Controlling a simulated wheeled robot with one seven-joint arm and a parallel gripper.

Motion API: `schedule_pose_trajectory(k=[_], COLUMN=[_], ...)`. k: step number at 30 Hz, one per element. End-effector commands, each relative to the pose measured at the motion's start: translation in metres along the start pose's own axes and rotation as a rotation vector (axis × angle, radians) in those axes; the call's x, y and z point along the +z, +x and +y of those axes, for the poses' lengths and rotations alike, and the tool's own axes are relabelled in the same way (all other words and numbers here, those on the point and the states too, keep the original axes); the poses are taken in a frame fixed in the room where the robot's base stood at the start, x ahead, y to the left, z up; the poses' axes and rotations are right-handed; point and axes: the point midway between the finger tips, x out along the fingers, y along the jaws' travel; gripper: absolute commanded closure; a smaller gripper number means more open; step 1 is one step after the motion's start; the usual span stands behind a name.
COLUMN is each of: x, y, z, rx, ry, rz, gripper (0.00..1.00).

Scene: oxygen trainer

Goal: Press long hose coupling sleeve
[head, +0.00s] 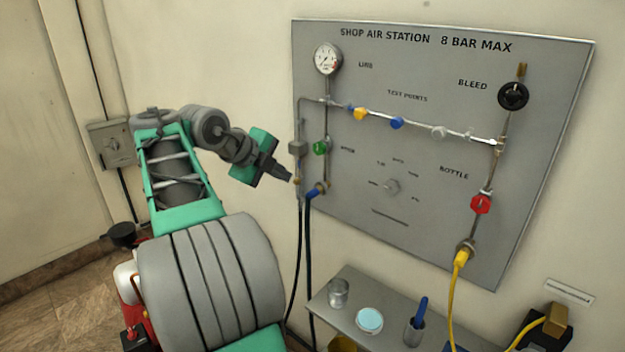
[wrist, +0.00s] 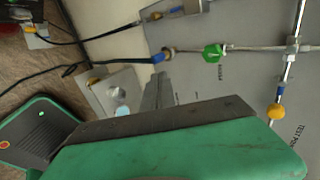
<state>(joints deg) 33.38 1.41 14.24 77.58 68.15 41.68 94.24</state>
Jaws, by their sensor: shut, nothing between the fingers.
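My gripper (head: 287,178) is shut and empty, at the lower left edge of the panel. In the wrist view its fingers (wrist: 156,90) point toward the panel's hose fittings. A brass-and-blue hose coupling (head: 317,189) hangs below the green valve, with a dark hose running down; in the wrist view its blue part (wrist: 158,58) shows just beyond the fingertips. A second small brass coupling (head: 297,181) on a black hose is right beside the fingertips in the head view. I cannot tell whether they touch it, nor which hose is the long one.
The green valve (head: 320,148) sits above the coupling. A shelf (head: 390,322) below holds a metal cup (head: 338,292), a pale round dish (head: 369,320) and a cup with a blue tool (head: 417,325). A yellow hose (head: 455,290) hangs at the right. A wall box (head: 110,145) is behind my arm.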

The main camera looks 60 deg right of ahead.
Motion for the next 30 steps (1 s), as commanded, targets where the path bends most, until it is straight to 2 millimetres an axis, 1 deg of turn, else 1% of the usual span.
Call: schedule_pose_trajectory(k=[4, 7, 11, 20, 21, 24, 27, 30], x=[0.000, -0.001, -0.001, -0.001, 0.000, 0.000, 0.001, 0.001], y=[0.002, 0.011, 0.035, 0.100, 0.104, 0.116, 0.124, 0.128], z=[0.000, 0.000, 0.000, -0.001, -0.008, -0.019, -0.025, -0.027], rx=[0.000, 0.000, 0.002, 0.003, 0.002, 0.001, 0.002, 0.001], ry=[-0.003, -0.004, -0.005, -0.005, -0.003, -0.003, -0.005, -0.005], rz=[0.000, 0.001, 0.003, 0.002, 0.000, 0.000, -0.002, -0.002], gripper=[1.00, 1.00, 1.00, 1.00, 1.00, 1.00, 1.00, 1.00])
